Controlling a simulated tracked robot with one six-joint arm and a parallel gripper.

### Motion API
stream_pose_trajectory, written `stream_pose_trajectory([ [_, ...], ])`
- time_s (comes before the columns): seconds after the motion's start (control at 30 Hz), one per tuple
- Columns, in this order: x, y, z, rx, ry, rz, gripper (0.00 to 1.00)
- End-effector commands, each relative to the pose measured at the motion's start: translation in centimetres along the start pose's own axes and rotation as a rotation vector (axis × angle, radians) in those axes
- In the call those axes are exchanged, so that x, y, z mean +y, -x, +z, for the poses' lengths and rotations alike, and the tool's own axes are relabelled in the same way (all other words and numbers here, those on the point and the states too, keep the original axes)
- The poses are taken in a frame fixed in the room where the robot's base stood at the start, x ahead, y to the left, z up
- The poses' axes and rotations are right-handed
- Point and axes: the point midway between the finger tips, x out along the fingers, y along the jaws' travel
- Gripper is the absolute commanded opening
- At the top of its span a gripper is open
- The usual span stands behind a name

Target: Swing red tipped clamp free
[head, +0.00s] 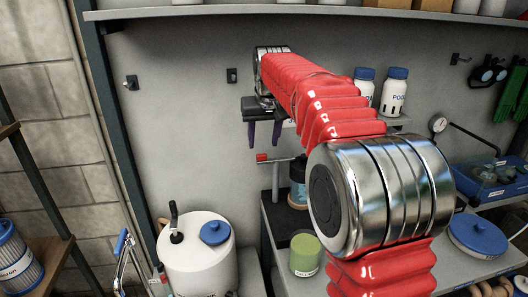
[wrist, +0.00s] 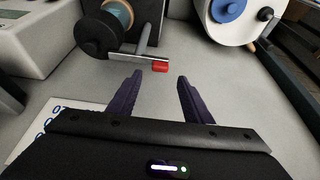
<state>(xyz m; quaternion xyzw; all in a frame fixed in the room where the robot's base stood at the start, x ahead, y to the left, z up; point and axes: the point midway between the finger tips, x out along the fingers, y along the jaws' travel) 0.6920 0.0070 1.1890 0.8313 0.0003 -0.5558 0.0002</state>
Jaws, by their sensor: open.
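The clamp's red tip (wrist: 160,66) shows in the wrist view on the end of a metal arm, ahead of my gripper and roughly between its fingers in the picture. In the head view the red tip (head: 262,157) is on a short lever on an upright metal stand, below my gripper. My gripper (head: 263,135) is open, with its two dark fingers pointing down. In the wrist view the fingers of my gripper (wrist: 156,78) are apart and nothing is between them. The clamp's pivot is partly hidden by the dark round part beside it.
A white tank with a blue cap (head: 215,232) stands left of the bench. White bottles (head: 393,92) stand on a shelf behind my arm. A blue case (head: 492,185) is at right.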

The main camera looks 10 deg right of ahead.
Motion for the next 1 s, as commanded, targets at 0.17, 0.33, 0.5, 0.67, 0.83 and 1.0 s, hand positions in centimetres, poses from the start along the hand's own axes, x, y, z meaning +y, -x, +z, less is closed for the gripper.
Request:
stream_pose_trajectory([
  [0.17, 0.0, -2.9, 0.1, -0.003, 0.000, 0.000, 0.45],
  [0.33, 0.0, -5.0, 0.0, -0.001, -0.001, 0.000, 0.45],
  [0.5, 0.1, -6.0, 0.0, -0.001, -0.001, 0.000, 0.45],
  [0.67, 0.1, -6.0, 0.0, 0.000, -0.001, 0.000, 0.45],
  [0.83, 0.1, -6.0, 0.0, 0.000, -0.001, 0.000, 0.42],
  [1.0, 0.1, -6.0, 0.0, 0.000, -0.001, 0.000, 0.30],
])
